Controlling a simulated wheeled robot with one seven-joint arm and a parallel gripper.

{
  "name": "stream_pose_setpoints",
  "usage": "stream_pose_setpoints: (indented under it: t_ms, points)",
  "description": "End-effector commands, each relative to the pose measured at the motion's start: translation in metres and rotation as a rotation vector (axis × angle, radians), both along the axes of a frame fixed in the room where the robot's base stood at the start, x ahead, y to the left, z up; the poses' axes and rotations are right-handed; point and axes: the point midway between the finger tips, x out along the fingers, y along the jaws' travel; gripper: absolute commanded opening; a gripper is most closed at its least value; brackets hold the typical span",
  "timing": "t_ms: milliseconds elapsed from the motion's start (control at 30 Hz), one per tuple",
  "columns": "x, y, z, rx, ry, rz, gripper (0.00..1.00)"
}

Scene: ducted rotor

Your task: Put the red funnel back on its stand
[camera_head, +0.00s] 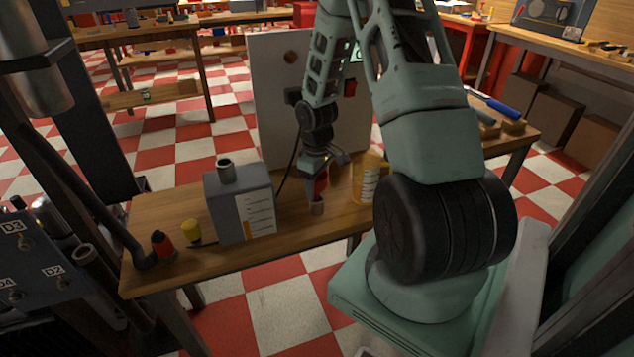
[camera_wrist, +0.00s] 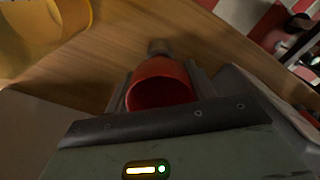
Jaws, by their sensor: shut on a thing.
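The red funnel (camera_wrist: 160,87) is between the two fingers of my gripper (camera_wrist: 160,80) in the wrist view, with its wide round mouth toward the camera. In the head view the red funnel (camera_head: 321,183) hangs below my gripper (camera_head: 322,166), over the wooden table. A short grey cylinder (camera_head: 316,208) shows right under the funnel in the head view. It also shows beyond the funnel in the wrist view (camera_wrist: 158,46). I cannot tell whether this is the stand, nor whether the funnel touches it.
A yellow container (camera_head: 366,180) with a label stands close right of my gripper. A grey can (camera_head: 240,204) with a spout stands to the left. A yellow cup (camera_head: 191,231) and a red-and-black object (camera_head: 162,245) are near the table's left end. A white panel (camera_head: 270,115) rises behind.

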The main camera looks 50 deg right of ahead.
Motion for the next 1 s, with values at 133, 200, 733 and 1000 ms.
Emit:
stream_pose_setpoints:
  t_ms: [133, 200, 733, 1000]
  points:
    - [0.0, 0.0, -0.007, 0.0, 0.0, 0.0, 0.32]
    - [0.0, 0.0, -0.01, 0.0, -0.001, 0.0, 0.32]
    - [0.0, 0.0, -0.028, 0.0, 0.0, -0.001, 0.32]
    - [0.0, 0.0, -0.028, -0.001, -0.001, 0.0, 0.57]
